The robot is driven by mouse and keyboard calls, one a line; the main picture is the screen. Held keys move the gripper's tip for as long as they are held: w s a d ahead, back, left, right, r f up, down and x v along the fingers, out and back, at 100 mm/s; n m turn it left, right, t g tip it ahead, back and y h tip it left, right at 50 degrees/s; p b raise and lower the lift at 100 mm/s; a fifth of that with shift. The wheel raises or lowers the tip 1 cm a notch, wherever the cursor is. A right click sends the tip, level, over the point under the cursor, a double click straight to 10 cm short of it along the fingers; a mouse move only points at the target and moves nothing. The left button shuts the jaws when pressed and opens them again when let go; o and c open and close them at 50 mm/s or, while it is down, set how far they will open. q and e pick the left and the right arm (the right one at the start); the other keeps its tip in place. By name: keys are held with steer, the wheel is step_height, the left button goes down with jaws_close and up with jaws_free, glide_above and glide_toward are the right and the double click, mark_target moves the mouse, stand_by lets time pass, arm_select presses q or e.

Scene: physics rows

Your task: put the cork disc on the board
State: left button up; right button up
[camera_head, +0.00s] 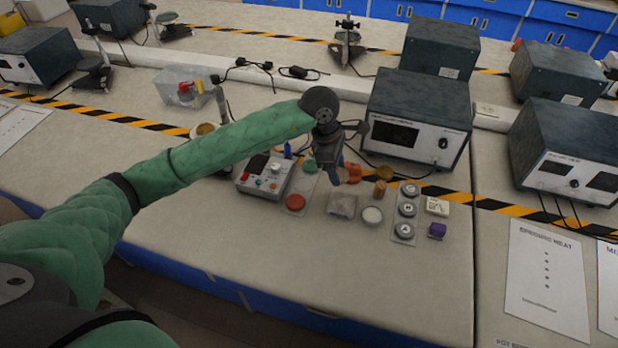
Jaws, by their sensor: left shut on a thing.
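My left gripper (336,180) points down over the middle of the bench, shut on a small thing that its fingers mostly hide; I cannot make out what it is. A pale narrow board (293,209) lies left of the gripper, with a green disc (310,167) at its far end and a red disc (296,202) near its front end. A small cork-coloured cylinder (380,188) stands right of the gripper, apart from it. I cannot make out a cork disc with certainty. My right gripper is not in view.
A grey button box (262,186) stands left of the board. A square grey-brown block (342,204), a white round dish (372,215), a strip of grey round weights (407,209) and a purple cube (437,230) lie to the right.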

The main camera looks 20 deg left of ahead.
arm_select(q)
glide_above(304, 185)
steer(key=f, duration=0.6)
steer(key=shift+a+f, duration=0.4)
steer(key=shift+f, duration=0.5)
step_height(304, 185, down, 3)
steer(key=shift+r, duration=0.1)
steer(key=shift+f+b, duration=0.25)
steer(key=shift+b, duration=0.05)
steer(key=o, duration=0.7)
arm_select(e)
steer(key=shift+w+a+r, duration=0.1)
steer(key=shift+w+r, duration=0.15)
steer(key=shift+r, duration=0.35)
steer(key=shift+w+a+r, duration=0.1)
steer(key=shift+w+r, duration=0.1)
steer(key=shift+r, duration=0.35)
arm_select(q)
steer(key=shift+r, duration=0.15)
